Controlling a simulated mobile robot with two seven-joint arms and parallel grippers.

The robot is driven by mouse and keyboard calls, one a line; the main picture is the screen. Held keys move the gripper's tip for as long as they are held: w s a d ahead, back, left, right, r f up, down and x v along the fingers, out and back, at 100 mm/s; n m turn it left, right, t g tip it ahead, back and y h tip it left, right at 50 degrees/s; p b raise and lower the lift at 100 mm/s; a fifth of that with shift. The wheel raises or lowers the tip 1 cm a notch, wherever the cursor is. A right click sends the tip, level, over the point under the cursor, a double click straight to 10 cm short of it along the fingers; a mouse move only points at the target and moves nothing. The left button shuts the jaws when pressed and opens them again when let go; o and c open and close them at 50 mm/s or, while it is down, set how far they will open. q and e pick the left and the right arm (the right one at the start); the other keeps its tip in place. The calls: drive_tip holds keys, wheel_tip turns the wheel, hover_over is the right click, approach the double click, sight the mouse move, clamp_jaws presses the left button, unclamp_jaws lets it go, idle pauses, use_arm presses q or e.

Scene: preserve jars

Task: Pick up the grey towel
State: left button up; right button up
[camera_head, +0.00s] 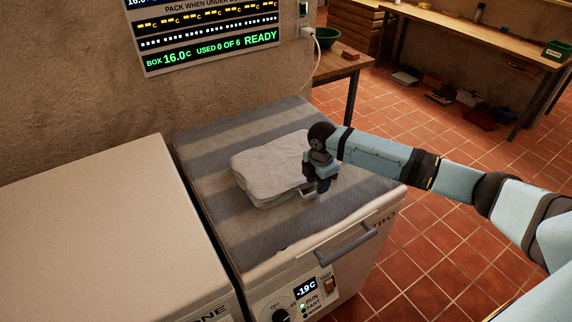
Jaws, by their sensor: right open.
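The grey towel (268,167) lies folded into a thick pad on the striped cloth (228,205) that covers the lid of the chest freezer marked TWO. My right arm comes in from the right, and my right gripper (312,192) is at the towel's right edge, pointing down. Its jaws are open and close to the towel's side; whether they touch it or straddle its edge, I cannot tell. The arm's wrist hides the towel's right back corner. My left gripper is not in view.
A second chest (95,240) with a bare pale lid stands on the left. The freezer's front has a handle (345,243) and a lit display reading -19C (306,289). A wooden table (340,68) with a green bowl (326,38) stands behind. A wall screen (205,35) reads READY.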

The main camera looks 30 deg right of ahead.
wheel_tip(320, 180, down, 5)
drive_tip(key=shift+w+r, duration=0.15)
drive_tip(key=shift+r, duration=0.05)
clamp_jaws()
drive_tip(key=shift+r, duration=0.15)
